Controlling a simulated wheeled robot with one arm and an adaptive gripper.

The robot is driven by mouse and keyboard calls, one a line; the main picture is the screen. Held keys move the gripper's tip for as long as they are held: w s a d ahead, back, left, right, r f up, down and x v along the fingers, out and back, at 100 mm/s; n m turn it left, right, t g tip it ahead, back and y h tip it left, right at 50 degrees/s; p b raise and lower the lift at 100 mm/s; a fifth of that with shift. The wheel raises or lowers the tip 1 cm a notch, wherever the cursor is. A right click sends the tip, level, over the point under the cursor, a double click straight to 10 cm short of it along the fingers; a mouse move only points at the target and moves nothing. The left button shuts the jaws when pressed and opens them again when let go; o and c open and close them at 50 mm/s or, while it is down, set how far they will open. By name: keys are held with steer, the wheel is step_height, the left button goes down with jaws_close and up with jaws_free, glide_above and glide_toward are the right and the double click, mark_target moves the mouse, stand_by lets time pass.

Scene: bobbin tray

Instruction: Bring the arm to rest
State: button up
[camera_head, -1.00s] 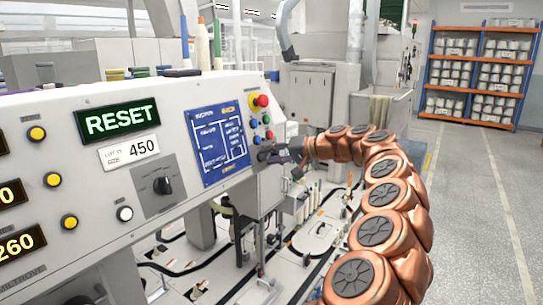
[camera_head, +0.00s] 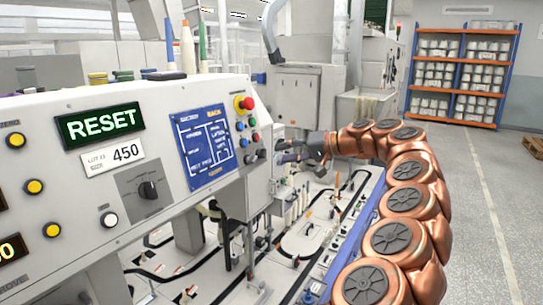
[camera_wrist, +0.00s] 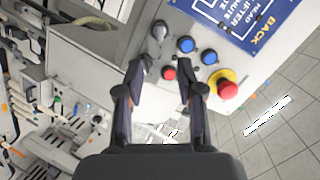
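My copper-coloured arm (camera_head: 405,200) curves up from the lower right of the head view and bends left toward the machine. My gripper (camera_head: 283,157) is at its end, just right of the control panel's (camera_head: 85,190) right edge, small and partly unclear there. In the wrist view my gripper (camera_wrist: 165,68) has its two dark fingers apart with nothing held between them. The panel's buttons show beyond the fingertips: a red button (camera_wrist: 169,73), blue buttons (camera_wrist: 186,44) and a red emergency knob on yellow (camera_wrist: 228,90). The gripper appears apart from the panel.
A green-lit RESET display (camera_head: 100,125) and a blue screen (camera_head: 205,148) are on the panel. The machine bed (camera_head: 300,240) lies below my arm. A shelf of white packages (camera_head: 460,75) stands at the back right.

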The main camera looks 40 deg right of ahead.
steer(key=shift+v, duration=1.25)
steer(key=w+a+r+n+g+y+p, duration=0.1)
steer(key=a+r+n+g, duration=0.1)
steer(key=a, duration=0.8)
steer(key=a+r+n+g+y+p, duration=0.1)
steer(key=a+r+n+g, duration=0.1)
steer(key=a, duration=0.8)
steer(key=s+a+f+n+g+p, duration=0.1)
steer(key=s+a+n+g, duration=0.15)
steer(key=a, duration=0.45)
steer(key=s+a+f+n+g, duration=0.15)
steer(key=s+a, duration=0.25)
steer(key=a, duration=0.4)
steer(key=s+a+f+g+h+p, duration=0.2)
steer(key=s+a+f+g+h, duration=0.3)
steer(key=s+f, duration=0.55)
steer(key=s+d+f+h+p, duration=0.1)
steer(key=s+f, duration=0.3)
steer(key=s, duration=0.4)
steer(key=s+d+f+g+h+p, duration=0.1)
steer(key=s+d+f+h, duration=0.1)
steer(key=s, duration=0.7)
step_height(320, 180, down, 2)
steer(key=shift+d+f+m+g+h, duration=0.2)
steer(key=shift+d+m+g+h, duration=0.1)
steer(key=shift+d+m, duration=0.15)
